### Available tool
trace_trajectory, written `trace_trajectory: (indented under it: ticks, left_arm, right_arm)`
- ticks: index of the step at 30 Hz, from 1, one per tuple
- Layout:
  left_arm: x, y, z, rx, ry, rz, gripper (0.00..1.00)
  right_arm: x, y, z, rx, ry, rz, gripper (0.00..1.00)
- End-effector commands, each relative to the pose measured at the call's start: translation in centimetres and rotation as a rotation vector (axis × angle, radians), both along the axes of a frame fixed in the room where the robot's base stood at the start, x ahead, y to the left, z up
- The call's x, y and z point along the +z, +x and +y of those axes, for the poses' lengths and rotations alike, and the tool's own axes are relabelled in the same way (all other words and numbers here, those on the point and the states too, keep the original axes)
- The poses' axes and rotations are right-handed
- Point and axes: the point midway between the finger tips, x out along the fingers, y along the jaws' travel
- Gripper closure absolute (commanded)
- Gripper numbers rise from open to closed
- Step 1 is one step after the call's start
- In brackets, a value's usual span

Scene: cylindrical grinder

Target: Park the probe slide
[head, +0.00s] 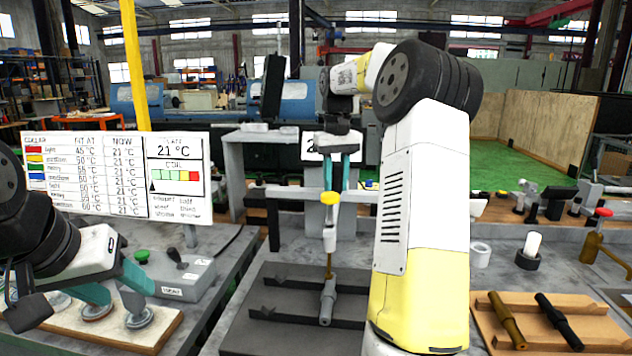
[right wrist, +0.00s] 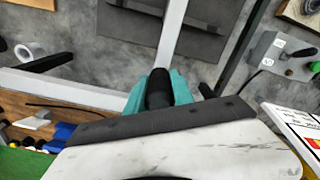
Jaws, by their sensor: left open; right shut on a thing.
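My right gripper (head: 337,185) reaches over the bench from above and behind the rail. In the right wrist view its teal fingers (right wrist: 158,95) are shut on a black handle (right wrist: 159,85), which I take to be the probe slide's. A pale bar runs away from that handle. My left gripper (head: 112,300) is open and empty at the lower left.
A pale horizontal rail (head: 285,193) crosses behind the probe. A temperature board (head: 115,175) stands left, above a control box (head: 185,278). A wooden tray (head: 585,335) with two dark shafts is at right.

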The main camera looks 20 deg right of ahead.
Motion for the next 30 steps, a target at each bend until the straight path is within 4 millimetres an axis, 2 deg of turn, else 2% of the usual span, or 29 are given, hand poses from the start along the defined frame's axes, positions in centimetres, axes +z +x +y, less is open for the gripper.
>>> trace_trajectory:
  ticks: [24, 30]
  left_arm:
    - [0.0, 0.0, 0.0, 0.000, 0.000, 0.000, 0.49]
    - [0.0, 0.0, 0.0, 0.000, 0.000, 0.000, 0.49]
  right_arm:
    - [0.1, 0.0, 0.0, 0.000, 0.001, -0.002, 1.00]
    - [0.1, -0.6, -1.4, -0.003, 0.000, -0.003, 1.00]
